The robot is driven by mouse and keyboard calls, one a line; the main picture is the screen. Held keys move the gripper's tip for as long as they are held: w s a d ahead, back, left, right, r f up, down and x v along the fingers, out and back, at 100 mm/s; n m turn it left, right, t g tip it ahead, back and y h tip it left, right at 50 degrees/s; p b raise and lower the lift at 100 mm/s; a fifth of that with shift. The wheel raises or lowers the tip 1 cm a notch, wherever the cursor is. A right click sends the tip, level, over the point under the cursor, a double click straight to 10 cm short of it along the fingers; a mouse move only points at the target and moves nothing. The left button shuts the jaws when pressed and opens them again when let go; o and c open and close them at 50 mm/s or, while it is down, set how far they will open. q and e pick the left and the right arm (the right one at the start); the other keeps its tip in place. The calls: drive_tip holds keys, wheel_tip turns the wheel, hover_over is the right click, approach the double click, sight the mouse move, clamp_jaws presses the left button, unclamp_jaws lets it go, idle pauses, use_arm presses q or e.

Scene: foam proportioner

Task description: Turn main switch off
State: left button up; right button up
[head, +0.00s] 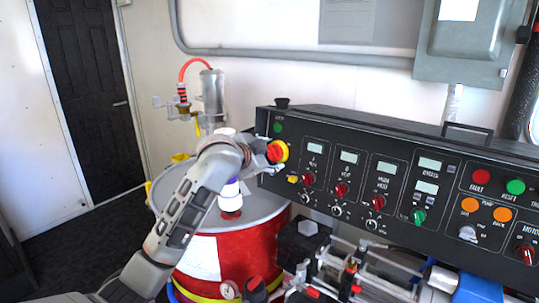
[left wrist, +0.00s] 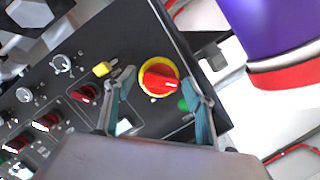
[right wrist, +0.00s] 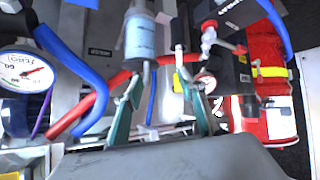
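The main switch (head: 279,151) is a red rotary knob on a yellow round plate at the left end of the black control panel (head: 369,129). In the left wrist view the switch (left wrist: 160,79) shows whole, its red grip lying nearly crosswise in the picture. My left gripper (head: 266,155) is at the panel's left end, partly covering the switch. In the left wrist view its fingers (left wrist: 160,93) are spread, one each side of the switch, with no clear contact. My right gripper (right wrist: 163,103) is open and empty before hoses and fittings; I cannot make it out in the head view.
A small yellow button (left wrist: 102,69) and a green lamp (left wrist: 184,104) lie near the left fingers. A red drum (head: 254,255) stands below my left arm. Red hose (right wrist: 95,105) and blue hose (right wrist: 75,62) run near my right gripper.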

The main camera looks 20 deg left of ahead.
use_arm(q)
drive_tip(key=v, duration=1.2)
idle(0.3)
